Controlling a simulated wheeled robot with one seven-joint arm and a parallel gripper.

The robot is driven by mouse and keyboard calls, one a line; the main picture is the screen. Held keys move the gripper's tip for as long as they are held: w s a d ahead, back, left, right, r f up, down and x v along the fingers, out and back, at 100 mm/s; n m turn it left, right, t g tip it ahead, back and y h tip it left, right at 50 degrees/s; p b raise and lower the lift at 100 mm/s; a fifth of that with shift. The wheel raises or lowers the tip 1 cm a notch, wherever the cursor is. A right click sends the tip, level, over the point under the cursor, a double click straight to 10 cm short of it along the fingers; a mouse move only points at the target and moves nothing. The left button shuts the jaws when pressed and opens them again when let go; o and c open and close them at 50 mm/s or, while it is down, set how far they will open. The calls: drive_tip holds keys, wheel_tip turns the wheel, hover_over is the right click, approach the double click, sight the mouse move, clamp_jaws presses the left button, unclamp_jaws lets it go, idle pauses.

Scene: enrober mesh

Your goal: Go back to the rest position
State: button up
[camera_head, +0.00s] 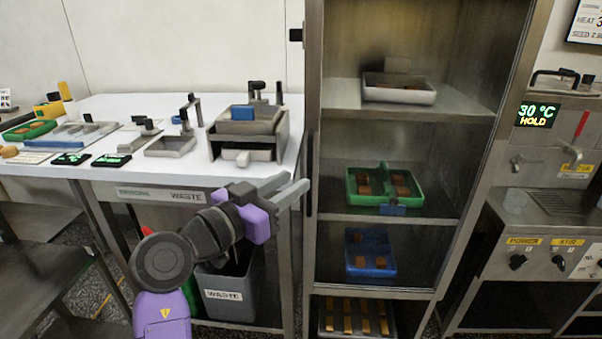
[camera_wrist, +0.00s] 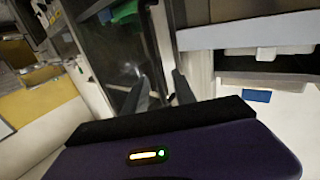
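My gripper (camera_head: 291,192) is in front of the right end of the white table, just left of the open cabinet. Its two grey fingers are apart with nothing between them, and they point right toward the cabinet. My purple and dark grey arm rises from the bottom of the head view. In the wrist view the two fingers (camera_wrist: 158,92) also stand apart and empty, with blurred cabinet parts beyond them.
The white table (camera_head: 95,108) holds trays and a steel box (camera_head: 236,151). A grey waste bin (camera_head: 232,296) stands beneath, close behind my arm. The cabinet (camera_head: 312,130) has a white tray, a green tray (camera_head: 352,198) and a blue tray (camera_head: 370,275). A machine (camera_head: 520,232) stands right.

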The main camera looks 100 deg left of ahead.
drive_tip(key=shift+v, duration=0.8)
drive_tip(key=shift+w, duration=0.2)
